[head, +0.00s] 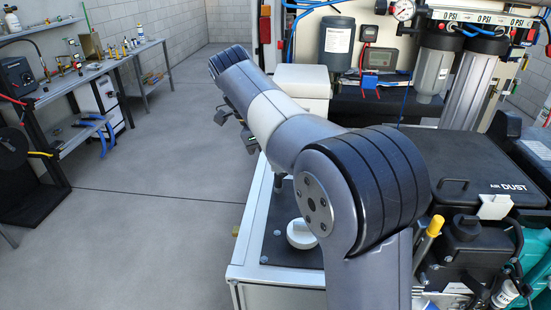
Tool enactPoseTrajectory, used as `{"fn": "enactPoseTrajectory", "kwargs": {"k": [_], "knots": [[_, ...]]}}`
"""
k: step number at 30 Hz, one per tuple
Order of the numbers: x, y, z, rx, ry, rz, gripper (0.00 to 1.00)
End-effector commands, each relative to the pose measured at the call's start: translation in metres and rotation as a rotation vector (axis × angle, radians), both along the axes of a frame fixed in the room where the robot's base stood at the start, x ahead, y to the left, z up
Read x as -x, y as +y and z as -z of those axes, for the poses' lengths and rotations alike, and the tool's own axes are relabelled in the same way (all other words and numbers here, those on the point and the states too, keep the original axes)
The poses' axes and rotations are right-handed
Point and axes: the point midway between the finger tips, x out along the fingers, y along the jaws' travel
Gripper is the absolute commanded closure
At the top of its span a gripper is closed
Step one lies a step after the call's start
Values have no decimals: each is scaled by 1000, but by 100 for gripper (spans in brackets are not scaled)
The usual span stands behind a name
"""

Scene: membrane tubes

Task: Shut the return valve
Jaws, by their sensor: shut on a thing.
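My arm crosses the middle of the head view, and its forearm reaches up and left. Dark parts of my gripper (236,128) show below the far end of the forearm, over the left edge of the metal-framed cart. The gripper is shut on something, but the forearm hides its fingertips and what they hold. A white round knob (302,234) sits on the cart's dark top panel (284,248), beside my elbow and apart from the gripper. A small dark upright piece (281,183) shows just under the forearm. I cannot tell which part is the return valve.
A white box (301,84) and a grey canister (337,46) stand behind my forearm. Filter housings (433,66) and a pressure gauge (403,9) are at the upper right. A black case (490,178) and a yellow-handled part (429,236) crowd the right. The floor at left is clear up to the workbench (75,80).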

Motion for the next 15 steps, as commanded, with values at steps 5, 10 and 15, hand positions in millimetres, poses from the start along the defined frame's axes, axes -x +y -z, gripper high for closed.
{"fn": "enactPoseTrajectory", "kwargs": {"k": [5,10,15], "knots": [[0,0,-1,-1,-3,1,100],[0,0,-1,-1,-1,1,80],[0,0,0,-1,-1,0,72]]}}
